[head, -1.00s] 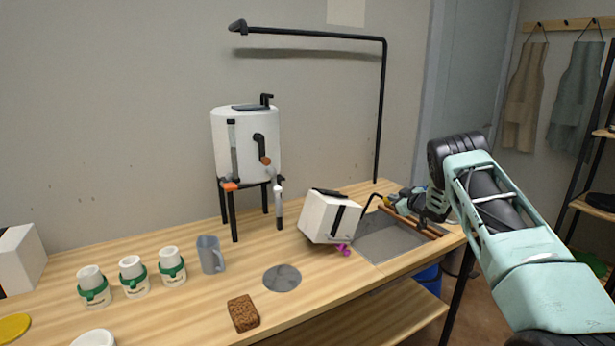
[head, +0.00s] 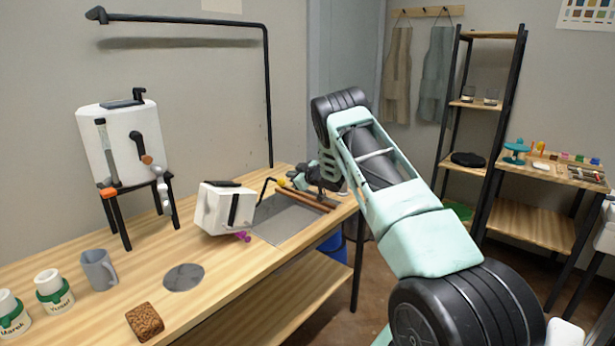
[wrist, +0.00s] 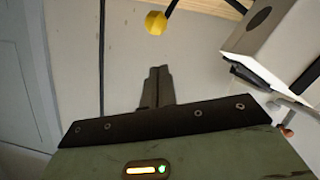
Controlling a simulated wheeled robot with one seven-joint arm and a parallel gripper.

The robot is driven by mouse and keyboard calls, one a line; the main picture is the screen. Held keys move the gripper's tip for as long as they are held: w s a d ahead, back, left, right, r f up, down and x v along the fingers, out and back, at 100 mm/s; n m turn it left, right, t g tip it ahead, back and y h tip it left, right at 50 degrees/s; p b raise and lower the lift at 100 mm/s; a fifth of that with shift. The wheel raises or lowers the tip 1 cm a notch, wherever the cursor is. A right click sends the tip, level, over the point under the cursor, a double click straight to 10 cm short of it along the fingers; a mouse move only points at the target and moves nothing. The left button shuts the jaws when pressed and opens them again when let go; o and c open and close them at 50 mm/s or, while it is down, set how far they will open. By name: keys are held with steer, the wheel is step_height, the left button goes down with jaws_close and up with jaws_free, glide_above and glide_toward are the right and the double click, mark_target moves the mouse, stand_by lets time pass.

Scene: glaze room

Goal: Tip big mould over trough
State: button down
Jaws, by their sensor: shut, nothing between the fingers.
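The big mould (head: 212,208), a white block with black bands, stands tilted on the worktop at the trough's left edge. A magenta piece (head: 242,236) shows at its lower right. The grey trough (head: 283,222) is set in the worktop, with brown slats (head: 305,198) along its right side. My gripper (head: 300,183) is above the far right part of the trough, apart from the mould. In the wrist view its fingers (wrist: 158,88) are together and empty. A white block with a dark opening, which looks like the mould (wrist: 275,38), shows at the upper right there.
A black bent rod with a yellow knob (wrist: 155,22) is near my fingers. A white tank on a black stand (head: 120,145) is behind left. A mug (head: 98,268), a grey disc (head: 184,277), a brown sponge (head: 145,322) and labelled jars (head: 54,290) stand on the worktop (head: 215,258).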

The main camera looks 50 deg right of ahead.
steer(key=b+v, duration=0.1)
steer(key=v, duration=0.6)
steer(key=shift+d+r+b, duration=0.15)
steer(key=shift+r+b, duration=0.1)
steer(key=shift+b, duration=0.05)
